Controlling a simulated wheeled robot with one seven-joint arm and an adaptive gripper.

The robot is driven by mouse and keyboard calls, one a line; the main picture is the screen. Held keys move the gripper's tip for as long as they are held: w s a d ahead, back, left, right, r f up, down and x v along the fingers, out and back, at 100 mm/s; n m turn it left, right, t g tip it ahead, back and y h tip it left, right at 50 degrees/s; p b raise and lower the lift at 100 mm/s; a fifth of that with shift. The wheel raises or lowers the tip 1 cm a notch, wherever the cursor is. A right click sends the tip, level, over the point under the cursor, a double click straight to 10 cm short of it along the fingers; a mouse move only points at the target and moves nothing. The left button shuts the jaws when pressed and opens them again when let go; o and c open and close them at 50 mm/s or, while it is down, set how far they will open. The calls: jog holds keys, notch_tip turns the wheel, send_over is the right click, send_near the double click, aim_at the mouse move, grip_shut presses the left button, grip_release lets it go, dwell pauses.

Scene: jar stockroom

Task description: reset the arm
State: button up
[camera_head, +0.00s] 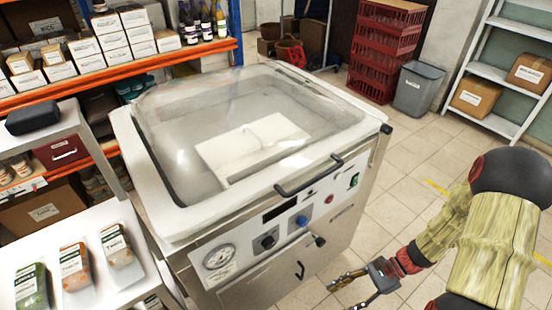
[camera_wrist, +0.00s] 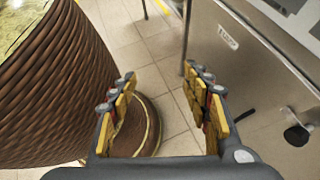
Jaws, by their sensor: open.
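My gripper (camera_wrist: 165,105) is open and empty in the wrist view, its yellow-padded fingers apart with floor tiles between them. In the head view my gripper (camera_head: 352,291) is at the lower right, in front of the vacuum machine's front panel and low beside it. My arm comes in from the right edge, bent down toward the gripper. The vacuum machine (camera_head: 345,215) stands in the middle with its clear domed lid (camera_head: 250,105) down. The machine's side (camera_wrist: 255,75) also shows at the right of the wrist view.
A white shelf cart (camera_head: 95,222) with several packets stands at left. An orange-beamed rack (camera_head: 120,72) of boxes is behind it. Red crates (camera_head: 383,50), a grey bin (camera_head: 418,88) and a white shelf (camera_head: 497,72) stand at the back right. Tiled floor (camera_head: 405,160) is open right of the machine.

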jog(key=s+d+r+n+t+h, duration=0.1)
jog(key=d+r+n+t+h, duration=0.1)
jog(key=r+n+h, duration=0.75)
jog(key=s+d+r+n+t+h, duration=0.1)
jog(key=d+r+n+t+h, duration=0.2)
jog(key=r, duration=1.2)
jog(key=s+a+r+n+t+y, duration=0.1)
jog(key=a+r+n+t, duration=0.2)
jog(key=r, duration=0.6)
jog(key=a, duration=0.2)
jog(key=shift+s+a+t+y, duration=0.15)
jog(key=shift+a+t+y, duration=0.15)
jog(key=shift+a+y, duration=0.1)
jog(key=shift+r, duration=0.1)
